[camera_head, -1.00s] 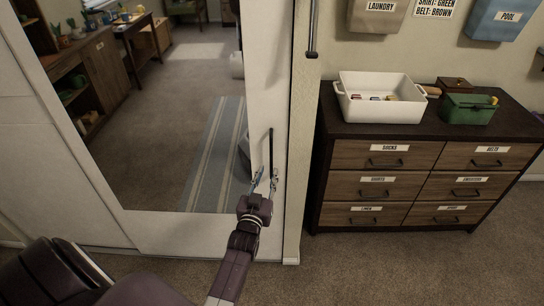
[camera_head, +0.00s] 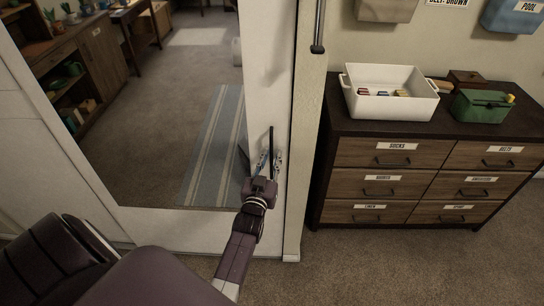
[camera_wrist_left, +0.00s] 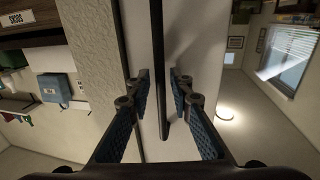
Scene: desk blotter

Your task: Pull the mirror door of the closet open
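The mirror door (camera_head: 165,150) is a large mirror in a white frame (camera_head: 262,90), filling the left half of the head view. It looks closed. A thin black vertical handle (camera_head: 271,138) sits on the frame's right side; it also runs down the middle of the left wrist view (camera_wrist_left: 158,50). My left gripper (camera_head: 270,161) is at the handle's lower part. In the left wrist view its blue-padded fingers (camera_wrist_left: 160,78) are open, one on each side of the handle, with gaps showing. My right gripper is not in view.
A dark-topped dresser (camera_head: 445,138) with labelled drawers stands right of the door. It carries a white bin (camera_head: 388,105) and a green box (camera_head: 480,106). A narrow wall edge (camera_head: 308,130) separates door and dresser. Carpet (camera_head: 400,265) in front of the dresser is clear.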

